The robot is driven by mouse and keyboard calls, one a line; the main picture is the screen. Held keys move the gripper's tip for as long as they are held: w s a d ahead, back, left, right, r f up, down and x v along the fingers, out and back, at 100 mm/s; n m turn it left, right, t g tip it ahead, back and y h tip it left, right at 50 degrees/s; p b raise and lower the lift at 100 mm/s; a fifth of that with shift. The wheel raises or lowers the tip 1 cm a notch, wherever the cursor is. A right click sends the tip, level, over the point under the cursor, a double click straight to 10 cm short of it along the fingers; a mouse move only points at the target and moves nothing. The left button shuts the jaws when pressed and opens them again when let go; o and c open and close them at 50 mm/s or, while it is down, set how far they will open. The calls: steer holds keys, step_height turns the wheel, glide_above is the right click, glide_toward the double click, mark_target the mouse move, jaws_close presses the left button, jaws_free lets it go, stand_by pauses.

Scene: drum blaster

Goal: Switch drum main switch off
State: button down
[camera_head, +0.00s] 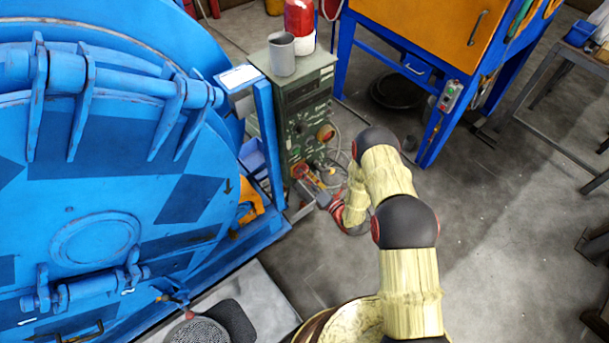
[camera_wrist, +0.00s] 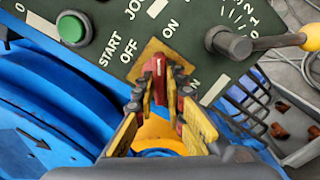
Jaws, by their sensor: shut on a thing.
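The main switch is a red handle (camera_wrist: 158,66) on a yellow square plate (camera_wrist: 153,50), in the middle of the wrist view. OFF is printed left of the plate, ON at its upper right and lower right. My gripper (camera_wrist: 161,88) has its yellow and dark fingers closed around the red handle. The handle runs roughly up and down the picture; which mark it points to I cannot tell. In the head view the green control cabinet (camera_head: 304,103) stands beside the blue drum (camera_head: 107,150). My gripper (camera_head: 316,190) is at its lower front; the switch is not clear there.
A green START button (camera_wrist: 71,27) and a black knob (camera_wrist: 228,43) beside a yellow-ended lever flank the switch. A grey cup (camera_head: 282,54) stands on the cabinet. An orange cabinet (camera_head: 425,30) on a blue frame stands behind.

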steer(key=shift+n+b, duration=0.6)
steer(key=shift+n, duration=4.5)
steer(key=c, duration=1.8)
jaws_free()
steer(key=shift+c, duration=0.2)
steer(key=shift+s+d, duration=0.1)
steer(key=v, duration=1.1)
steer(key=shift+s+d, duration=0.2)
steer(key=shift+s, duration=0.1)
steer(key=shift+f, duration=0.1)
